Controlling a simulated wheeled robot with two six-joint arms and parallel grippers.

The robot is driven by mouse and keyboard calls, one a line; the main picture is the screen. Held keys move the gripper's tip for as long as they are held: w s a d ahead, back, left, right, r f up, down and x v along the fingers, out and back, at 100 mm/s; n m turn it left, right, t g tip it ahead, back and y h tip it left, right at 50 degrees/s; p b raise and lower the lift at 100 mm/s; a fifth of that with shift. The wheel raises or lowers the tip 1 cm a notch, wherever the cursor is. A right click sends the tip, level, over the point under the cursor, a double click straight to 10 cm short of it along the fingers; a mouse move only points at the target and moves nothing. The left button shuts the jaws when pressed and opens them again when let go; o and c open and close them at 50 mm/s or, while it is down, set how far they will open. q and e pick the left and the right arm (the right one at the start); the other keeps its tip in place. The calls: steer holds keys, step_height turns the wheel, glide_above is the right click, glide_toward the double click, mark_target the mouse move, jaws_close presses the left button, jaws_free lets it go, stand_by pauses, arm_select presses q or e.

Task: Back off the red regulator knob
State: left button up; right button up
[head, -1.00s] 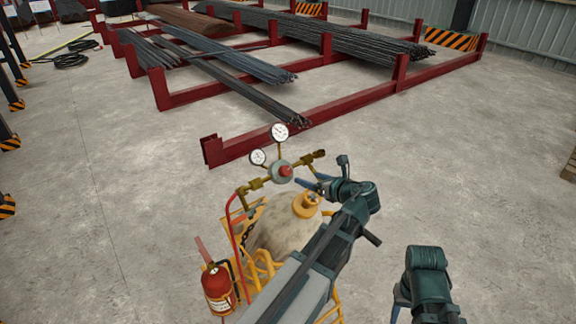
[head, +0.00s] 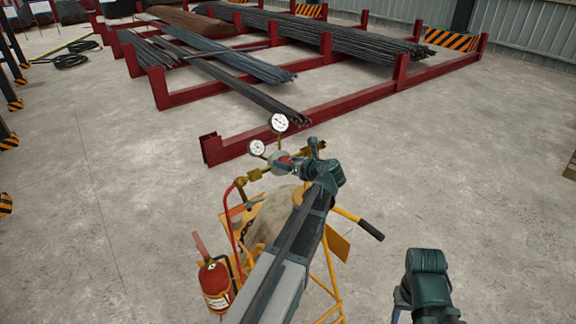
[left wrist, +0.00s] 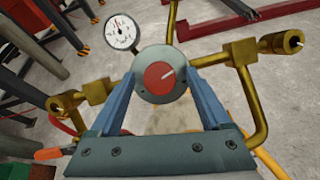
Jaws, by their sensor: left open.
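The red regulator knob (left wrist: 163,78), with a pale mark on its face, sits in the middle of the grey round regulator body (left wrist: 176,54) in the left wrist view. In the head view the knob (head: 285,159) is partly covered by my gripper. My left gripper (left wrist: 162,72) is open, with its blue fingers on the left and right of the knob. I cannot tell whether they touch it. The right gripper is not visible; only part of my right arm shows at the bottom.
Brass fittings (left wrist: 94,92) flank the regulator closely on both sides. A red fire extinguisher (head: 215,285) hangs on the yellow cylinder cart (head: 331,267). A red rack (head: 290,132) with rebar bundles stands behind.

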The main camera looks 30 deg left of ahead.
arm_select(q)
steer(key=shift+a, duration=0.15)
jaws_close()
steer(key=shift+w, duration=0.1)
stand_by(0.3)
